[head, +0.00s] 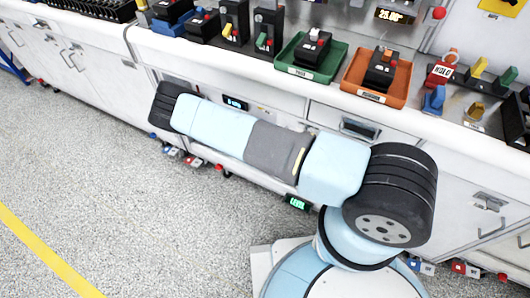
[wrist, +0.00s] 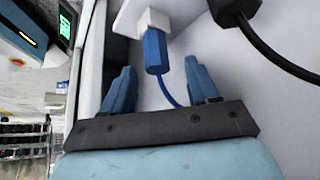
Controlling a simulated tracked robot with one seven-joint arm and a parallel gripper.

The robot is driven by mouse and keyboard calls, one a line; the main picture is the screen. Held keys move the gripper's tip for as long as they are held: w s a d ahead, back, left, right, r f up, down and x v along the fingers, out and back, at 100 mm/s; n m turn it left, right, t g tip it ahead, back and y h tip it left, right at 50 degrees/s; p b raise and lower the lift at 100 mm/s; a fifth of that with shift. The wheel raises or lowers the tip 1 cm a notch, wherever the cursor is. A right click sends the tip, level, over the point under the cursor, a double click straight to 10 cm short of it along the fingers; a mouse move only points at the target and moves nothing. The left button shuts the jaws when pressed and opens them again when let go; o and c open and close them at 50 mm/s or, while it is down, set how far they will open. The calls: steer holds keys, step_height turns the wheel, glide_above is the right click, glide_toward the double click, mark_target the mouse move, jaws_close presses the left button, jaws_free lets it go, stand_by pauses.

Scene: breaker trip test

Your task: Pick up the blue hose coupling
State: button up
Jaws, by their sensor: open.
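In the wrist view, a blue hose coupling (wrist: 155,52) sits in a white square fitting (wrist: 154,20) on a pale panel. A thin blue hose (wrist: 168,92) curves down from it. My gripper (wrist: 159,66) is open, with one blue finger on each side of the coupling and visible gaps between. The coupling is upright in the picture and not gripped. In the head view my gripper is hidden behind my arm. Small blue fittings (head: 170,150) show low under the bench there.
Red fittings (head: 193,162) sit beside the low blue ones. The bench holds a green tray (head: 335,68), an orange tray (head: 350,88) and breakers. The floor (head: 90,170) at left is clear.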

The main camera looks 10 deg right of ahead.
steer(key=x, duration=0.4)
steer(key=shift+d+f, duration=0.1)
steer(key=shift+f, duration=0.25)
steer(key=c, duration=1.1)
steer(key=shift+o, duration=0.2)
steer(key=shift+r, duration=0.45)
steer(key=r, duration=0.2)
steer(key=shift+s+a+r, duration=0.1)
steer(key=shift+a+r, duration=0.15)
steer(key=shift+r, duration=0.15)
steer(key=s+a, duration=0.3)
steer(key=a, duration=1.3)
steer(key=w+d+r+n+t+y, duration=0.1)
steer(key=w+r+n+t, duration=0.2)
steer(key=w, duration=1)
step_height(320, 180, up, 3)
steer(key=n, duration=0.3)
steer(key=shift+w+d, duration=0.2)
steer(key=shift+w, duration=0.05)
steer(key=shift+r, duration=0.1)
